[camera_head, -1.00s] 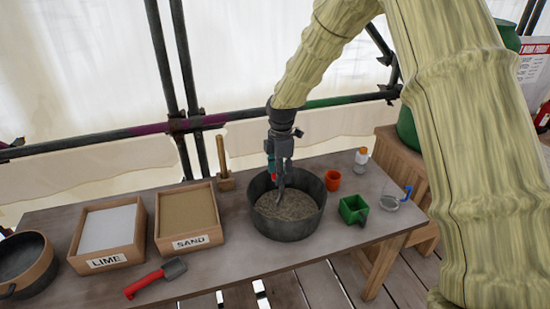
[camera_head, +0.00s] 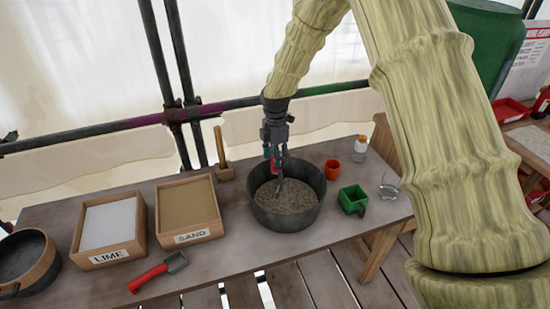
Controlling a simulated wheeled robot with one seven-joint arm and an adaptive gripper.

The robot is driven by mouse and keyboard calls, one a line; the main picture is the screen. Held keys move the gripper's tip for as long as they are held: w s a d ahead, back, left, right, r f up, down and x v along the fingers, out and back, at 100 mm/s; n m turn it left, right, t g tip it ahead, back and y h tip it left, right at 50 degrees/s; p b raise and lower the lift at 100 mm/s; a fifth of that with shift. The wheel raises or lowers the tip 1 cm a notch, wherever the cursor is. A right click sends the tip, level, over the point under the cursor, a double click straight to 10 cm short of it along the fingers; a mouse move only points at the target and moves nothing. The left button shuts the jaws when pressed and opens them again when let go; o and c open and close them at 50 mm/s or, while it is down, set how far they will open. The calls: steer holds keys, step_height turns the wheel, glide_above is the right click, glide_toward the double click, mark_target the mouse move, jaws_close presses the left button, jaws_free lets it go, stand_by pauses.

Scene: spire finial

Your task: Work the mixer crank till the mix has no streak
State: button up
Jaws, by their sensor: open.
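A round dark tub (camera_head: 287,220) stands on the table and holds a grey-brown, grainy mix (camera_head: 287,198). My gripper (camera_head: 277,168) points down over the back left part of the tub. Red shows at its fingers, and they are open. A thin dark piece (camera_head: 280,187) runs from just below the fingers down to the mix. It may be part of the mixer crank, but I cannot tell, nor whether the fingers touch it. The crank's handle is not clearly visible. The mix looks mottled, and streaks are too small to make out.
Boxes of lime (camera_head: 107,229) and sand (camera_head: 187,211), a red-handled trowel (camera_head: 158,271) and a dark pan (camera_head: 22,262) lie left. A metal rail (camera_head: 225,106) runs behind.

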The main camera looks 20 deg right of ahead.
steer(key=shift+f, duration=1.1)
jaws_close()
